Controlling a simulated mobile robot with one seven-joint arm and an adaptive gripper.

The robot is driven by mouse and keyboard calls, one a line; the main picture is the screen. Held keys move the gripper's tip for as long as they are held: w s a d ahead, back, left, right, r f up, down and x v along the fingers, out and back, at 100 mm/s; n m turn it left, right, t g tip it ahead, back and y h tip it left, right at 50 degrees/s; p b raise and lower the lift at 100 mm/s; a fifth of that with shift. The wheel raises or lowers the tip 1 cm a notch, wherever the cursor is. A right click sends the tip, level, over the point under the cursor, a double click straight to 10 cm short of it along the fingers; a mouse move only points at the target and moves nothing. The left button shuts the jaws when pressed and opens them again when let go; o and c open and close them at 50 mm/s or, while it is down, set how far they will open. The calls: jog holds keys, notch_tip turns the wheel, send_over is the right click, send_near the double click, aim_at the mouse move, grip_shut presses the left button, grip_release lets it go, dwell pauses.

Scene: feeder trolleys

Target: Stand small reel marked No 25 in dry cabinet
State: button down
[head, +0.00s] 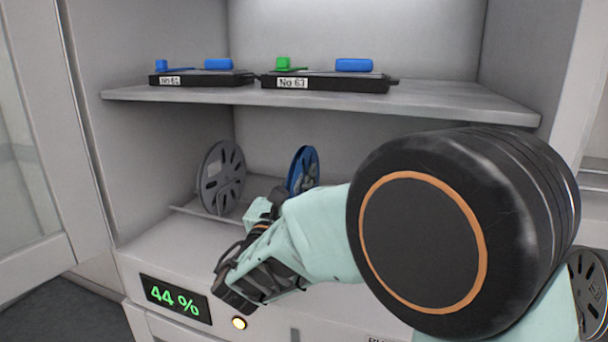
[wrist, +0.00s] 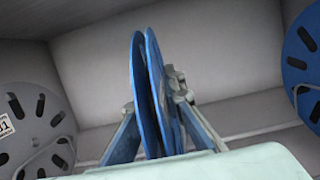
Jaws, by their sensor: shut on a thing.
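My gripper (wrist: 155,125) is shut on a blue reel (wrist: 148,85), which shows nearly edge-on between the fingers in the wrist view. No number can be read on it. In the head view my gripper (head: 268,210) reaches into the lower bay of the dry cabinet (head: 165,240). A blue reel (head: 303,168) shows upright just beyond the fingers and appears to be the held one. Its lower part is hidden by my gripper and arm, so I cannot tell whether it touches the cabinet floor.
A grey reel (head: 221,178) stands to the left in a wire holder (head: 190,211). Another blue reel (wrist: 307,60) is at the right in the wrist view. The shelf (head: 440,99) above carries flat black packs. The cabinet door (head: 30,150) is open at left.

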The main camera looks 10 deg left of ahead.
jog(key=shift+f+b, duration=0.1)
jog(key=shift+b, duration=0.25)
dwell(0.4)
jog(key=c, duration=2)
grip_release()
jog(key=shift+o, duration=0.2)
jog(key=shift+s, duration=0.1)
jog(key=shift+s+a+f+b, duration=0.15)
jog(key=shift+s+f+b, duration=0.15)
jog(key=shift+s, duration=0.2)
jog(key=shift+b+v, duration=1.2)
jog(key=shift+v, duration=2.2)
jog(key=shift+r, duration=0.15)
jog(key=shift+s, duration=0.15)
